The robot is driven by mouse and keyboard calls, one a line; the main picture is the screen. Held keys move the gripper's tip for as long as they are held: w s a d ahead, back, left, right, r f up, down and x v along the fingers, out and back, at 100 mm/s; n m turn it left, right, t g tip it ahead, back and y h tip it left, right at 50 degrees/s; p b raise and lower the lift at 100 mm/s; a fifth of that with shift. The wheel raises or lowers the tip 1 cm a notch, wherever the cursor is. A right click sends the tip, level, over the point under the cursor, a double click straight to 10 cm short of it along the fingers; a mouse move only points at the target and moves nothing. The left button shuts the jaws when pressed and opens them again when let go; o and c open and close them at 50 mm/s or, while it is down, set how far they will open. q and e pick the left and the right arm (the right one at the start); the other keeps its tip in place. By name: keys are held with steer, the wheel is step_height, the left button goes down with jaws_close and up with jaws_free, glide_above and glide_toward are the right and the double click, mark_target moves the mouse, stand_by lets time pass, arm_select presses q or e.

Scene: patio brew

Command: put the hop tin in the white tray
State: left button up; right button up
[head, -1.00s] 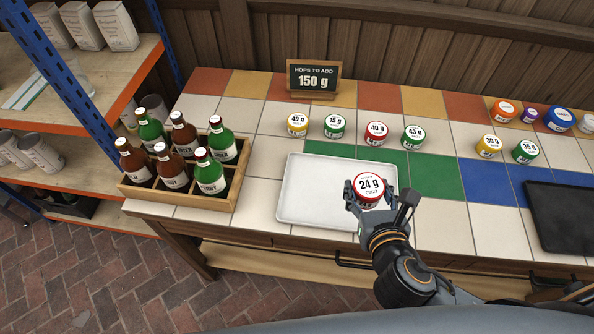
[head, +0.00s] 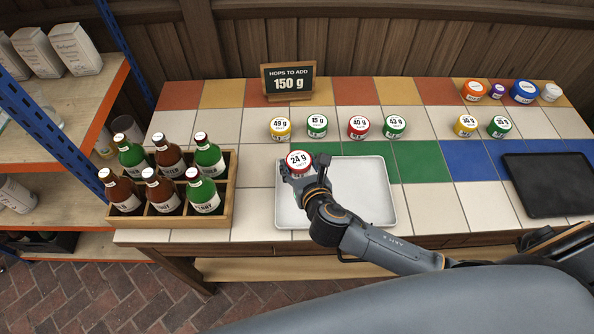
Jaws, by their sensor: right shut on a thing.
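The hop tin (head: 298,161) has a red rim and a white lid reading 24 g. My right gripper (head: 299,170) is shut on it and holds it over the back left part of the white tray (head: 362,195). I cannot tell how high above the tray floor the tin is. The visible part of the tray is empty; my right gripper and arm hide its front left part. My left gripper is not in view.
Several tins, including a 49 g one (head: 279,128), stand in a row behind the tray. A sign (head: 288,82) reads 150 g. A wooden crate (head: 228,200) of bottles stands left of the tray. A black tray (head: 548,185) lies at the right.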

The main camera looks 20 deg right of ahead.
mark_target(297, 172)
steer(key=shift+w+f, duration=0.5)
steer(key=shift+f, duration=0.1)
step_height(297, 172, down, 4)
steer(key=shift+w+a+r, duration=0.1)
steer(key=shift+w+r, duration=0.05)
steer(key=shift+r, duration=0.1)
steer(key=o, duration=0.8)
steer(key=shift+f+b, duration=0.1)
steer(key=shift+b, duration=0.2)
steer(key=shift+o, duration=0.2)
